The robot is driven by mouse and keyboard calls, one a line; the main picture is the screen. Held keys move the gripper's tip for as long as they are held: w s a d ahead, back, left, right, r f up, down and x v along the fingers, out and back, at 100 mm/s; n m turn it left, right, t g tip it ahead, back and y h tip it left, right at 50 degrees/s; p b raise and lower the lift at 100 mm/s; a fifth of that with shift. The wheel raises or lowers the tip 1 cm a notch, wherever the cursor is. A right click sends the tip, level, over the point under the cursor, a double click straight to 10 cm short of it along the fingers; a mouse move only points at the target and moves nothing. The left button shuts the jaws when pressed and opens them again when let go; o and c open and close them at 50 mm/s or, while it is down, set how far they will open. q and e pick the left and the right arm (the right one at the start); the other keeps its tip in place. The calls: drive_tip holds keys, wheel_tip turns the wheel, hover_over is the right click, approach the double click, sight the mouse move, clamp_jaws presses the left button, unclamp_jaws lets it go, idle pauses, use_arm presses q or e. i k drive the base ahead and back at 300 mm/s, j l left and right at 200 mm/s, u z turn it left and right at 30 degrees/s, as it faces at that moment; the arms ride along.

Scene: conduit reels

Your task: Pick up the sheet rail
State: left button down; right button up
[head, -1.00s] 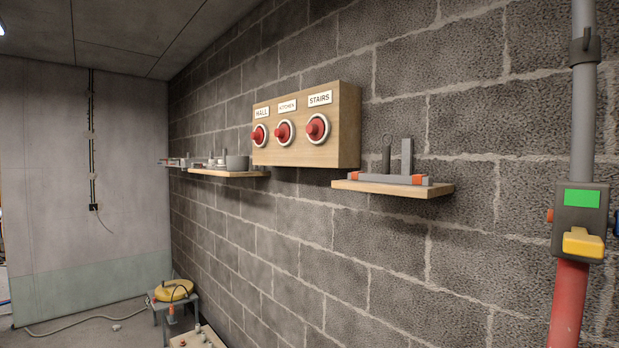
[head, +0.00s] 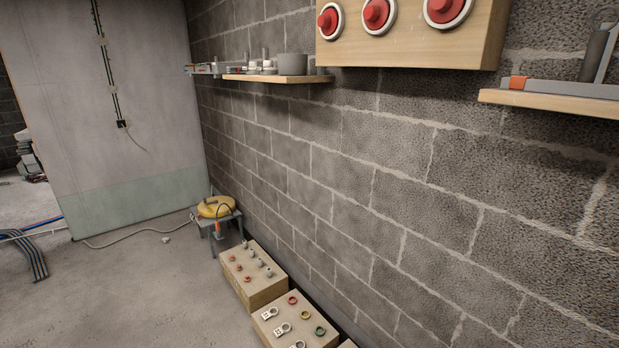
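A long grey bar (head: 560,88) with an orange end piece lies on a wooden shelf (head: 550,104) at the right edge of the head view. Its right end is cut off by the frame. A dark cylinder (head: 594,56) and a grey upright piece stand on or behind it. I cannot tell for sure whether this bar is the sheet rail. Neither of my grippers is in view.
A wooden box with red knobs (head: 485,42) is on the block wall. Another shelf (head: 280,79) holds small grey parts. Below stand two crates of fittings (head: 262,291) (head: 315,335) and a stool with a yellow reel (head: 215,207). The floor at left is mostly clear.

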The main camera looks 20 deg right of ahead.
sight(585, 86)
drive_tip(key=i+j+z, duration=0.15)
drive_tip(key=z, duration=0.35)
drive_tip(key=i+j+z, duration=0.3)
drive_tip(key=z, duration=0.15)
drive_tip(key=i+j+z, duration=0.15)
drive_tip(key=j+z, duration=0.2)
drive_tip(key=z, duration=0.15)
drive_tip(key=j+z, duration=0.45)
drive_tip(key=i+j+z, duration=0.1)
drive_tip(key=j+z, duration=0.2)
drive_tip(key=z, duration=0.2)
drive_tip(key=j+z, duration=0.45)
drive_tip(key=k+l, duration=0.05)
